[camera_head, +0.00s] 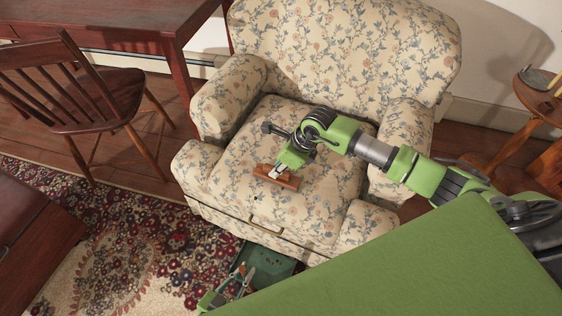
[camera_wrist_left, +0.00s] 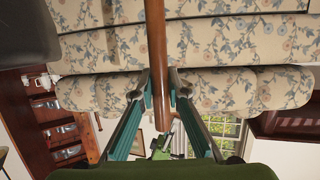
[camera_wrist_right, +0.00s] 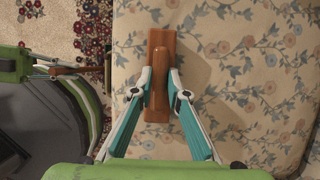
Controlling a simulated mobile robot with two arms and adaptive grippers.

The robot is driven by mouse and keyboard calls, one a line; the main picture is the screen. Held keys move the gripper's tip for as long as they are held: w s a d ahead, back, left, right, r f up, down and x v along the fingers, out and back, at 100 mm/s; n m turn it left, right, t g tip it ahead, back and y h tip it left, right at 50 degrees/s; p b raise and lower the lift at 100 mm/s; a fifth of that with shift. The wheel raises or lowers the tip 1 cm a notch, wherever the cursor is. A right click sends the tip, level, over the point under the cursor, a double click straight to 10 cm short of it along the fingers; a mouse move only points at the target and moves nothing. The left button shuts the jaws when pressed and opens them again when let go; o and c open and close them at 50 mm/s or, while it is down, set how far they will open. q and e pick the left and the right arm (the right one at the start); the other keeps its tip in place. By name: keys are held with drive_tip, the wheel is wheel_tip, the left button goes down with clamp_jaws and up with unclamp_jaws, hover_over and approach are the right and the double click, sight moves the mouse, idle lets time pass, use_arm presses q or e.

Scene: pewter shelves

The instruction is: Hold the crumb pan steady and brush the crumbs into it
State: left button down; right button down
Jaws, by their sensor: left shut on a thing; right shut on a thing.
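The wooden brush (camera_head: 288,181) lies flat against the armchair's floral seat. My right gripper (camera_head: 276,172) is above it, shut on its raised handle; the right wrist view shows the brush block (camera_wrist_right: 158,112) lengthwise between the fingers. My left gripper (camera_head: 247,268) is low at the chair's front, shut on a brown wooden part of the crumb pan (camera_wrist_left: 156,40). In the right wrist view the left gripper (camera_wrist_right: 92,72) points at the seat's front edge. The pan's inside is hard to make out. A dark speck, perhaps a crumb, shows on the seat before the brush.
The armchair (camera_head: 345,45) has raised arms on both sides of the seat. A wooden chair (camera_head: 95,95) and desk (camera_head: 120,22) stand to the left. A round side table (camera_head: 535,100) is at the right. A patterned rug (camera_head: 130,235) covers the floor in front.

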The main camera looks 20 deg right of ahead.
drive_tip(key=shift+s+a+f, duration=0.1)
drive_tip(key=shift+s+a, duration=1.35)
drive_tip(key=shift+a, duration=0.05)
drive_tip(key=s+a, duration=0.4)
drive_tip(key=a, duration=0.1)
drive_tip(key=shift+s, duration=0.4)
drive_tip(key=shift+a, duration=0.1)
wheel_tip(320, 180, up, 8)
drive_tip(key=shift+r, duration=0.2)
drive_tip(key=shift+w, duration=0.1)
drive_tip(key=w+d+f, duration=0.1)
drive_tip(key=w+d, duration=0.5)
drive_tip(key=w, duration=0.1)
drive_tip(key=shift+w+d+f, duration=0.1)
drive_tip(key=shift+d+f, duration=0.05)
drive_tip(key=shift+f, duration=3.05)
